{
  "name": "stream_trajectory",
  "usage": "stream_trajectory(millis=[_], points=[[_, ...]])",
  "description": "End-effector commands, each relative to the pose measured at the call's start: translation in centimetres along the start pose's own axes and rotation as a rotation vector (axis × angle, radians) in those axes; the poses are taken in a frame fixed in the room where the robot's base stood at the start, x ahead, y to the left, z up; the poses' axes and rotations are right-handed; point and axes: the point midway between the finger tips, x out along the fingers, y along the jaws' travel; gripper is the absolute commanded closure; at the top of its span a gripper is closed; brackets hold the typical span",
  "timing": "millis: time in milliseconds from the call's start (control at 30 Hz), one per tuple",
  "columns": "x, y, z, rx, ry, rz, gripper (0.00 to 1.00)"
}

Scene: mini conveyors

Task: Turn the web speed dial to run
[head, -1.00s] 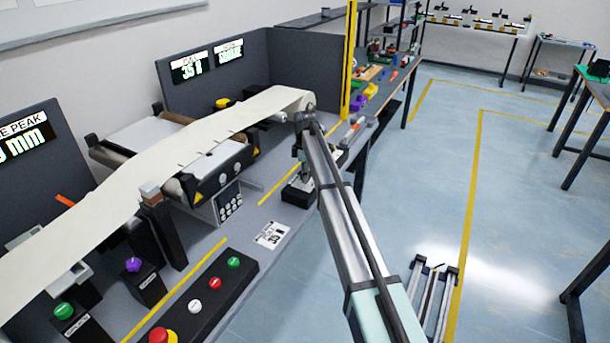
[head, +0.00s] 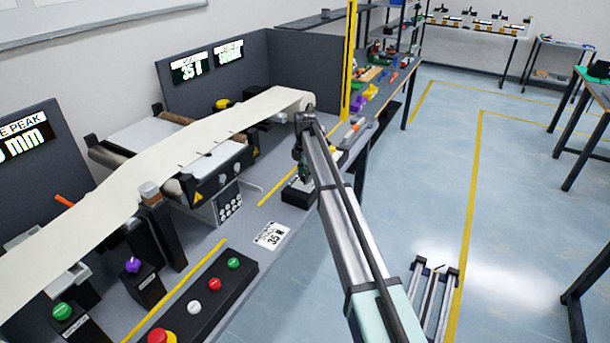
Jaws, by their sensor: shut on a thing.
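A low black box (head: 296,194) stands on the grey bench top, below the end of my arm. My gripper (head: 304,176) points down at this box and is shut, with its fingertips at the top of it. The web speed dial itself is hidden behind the fingers, so its pointer and setting cannot be read. The pale web (head: 160,168) runs over the rollers from the lower left to the upper right. Two lit displays (head: 191,66) stand on the dark panel behind; the left one seems to read 35.
A black button box (head: 205,300) with red, white and green buttons lies at the front left. A purple knob (head: 132,265) and a green button (head: 62,311) stand left of it. A white label card (head: 272,235) lies in front of the black box. A yellow post (head: 348,60) rises behind my arm.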

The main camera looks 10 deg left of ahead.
Motion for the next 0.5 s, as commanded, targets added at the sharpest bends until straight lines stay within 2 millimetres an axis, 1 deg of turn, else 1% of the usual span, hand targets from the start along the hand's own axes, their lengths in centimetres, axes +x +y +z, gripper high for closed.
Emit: stream_trajectory(millis=[267, 300, 367, 500], points=[[0.15, -0.14, -0.04, 0.0, 0.001, -0.003, 0.98], [0.15, -0.14, -0.04, 0.0, 0.001, -0.003, 0.59], [0.14, -0.14, -0.04, 0.001, 0.001, -0.003, 0.38], [0.09, -0.09, -0.03, 0.001, 0.0, -0.002, 0.38]])
